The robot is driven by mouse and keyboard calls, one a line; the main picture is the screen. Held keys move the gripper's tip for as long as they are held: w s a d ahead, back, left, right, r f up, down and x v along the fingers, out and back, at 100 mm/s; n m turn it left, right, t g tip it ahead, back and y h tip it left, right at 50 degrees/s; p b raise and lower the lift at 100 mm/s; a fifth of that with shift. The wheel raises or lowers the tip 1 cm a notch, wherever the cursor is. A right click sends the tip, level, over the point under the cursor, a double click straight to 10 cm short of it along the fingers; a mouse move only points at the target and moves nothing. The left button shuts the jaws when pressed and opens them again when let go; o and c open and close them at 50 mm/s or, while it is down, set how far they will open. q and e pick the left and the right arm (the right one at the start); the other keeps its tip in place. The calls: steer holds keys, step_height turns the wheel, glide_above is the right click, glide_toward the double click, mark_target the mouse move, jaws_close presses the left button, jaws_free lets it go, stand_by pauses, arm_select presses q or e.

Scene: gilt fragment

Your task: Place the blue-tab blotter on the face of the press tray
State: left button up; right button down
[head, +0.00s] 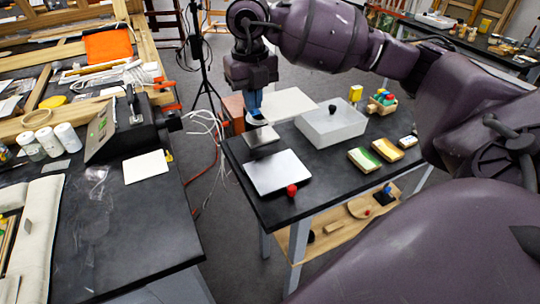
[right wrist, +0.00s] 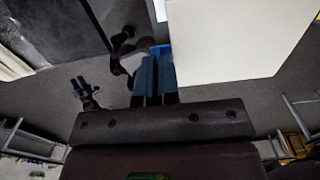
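My right gripper (head: 255,113) points down over the far left edge of the small black table, its blue fingers close together. In the right wrist view its fingers (right wrist: 156,72) close at a blue tab (right wrist: 160,48) on a cream sheet, the blotter (right wrist: 235,35), which extends to the right with grey floor beyond. In the head view the cream blotter (head: 290,103) shows just right of the fingers. A flat silver-grey plate (head: 276,172) with a red knob (head: 291,190) at its front edge lies on the table; it looks like the press tray.
A white block (head: 332,126) with a black knob stands behind the plate. A small dark plate (head: 261,137) lies behind it. Another sheet (head: 147,167) with a yellow tab lies on the left bench.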

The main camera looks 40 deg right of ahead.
steer(key=b, duration=0.1)
glide_toward(257, 177)
step_height(257, 177, down, 5)
steer(key=shift+f, duration=0.1)
stand_by(0.3)
steer(key=shift+a+f+b, duration=0.1)
steer(key=shift+f+b, duration=0.3)
steer(key=shift+f, duration=0.15)
steer(key=c, duration=1.8)
jaws_free()
steer(key=o, duration=0.4)
steer(key=shift+o, duration=0.2)
step_height(257, 177, up, 13)
steer(key=p, duration=0.1)
steer(key=shift+r, duration=0.15)
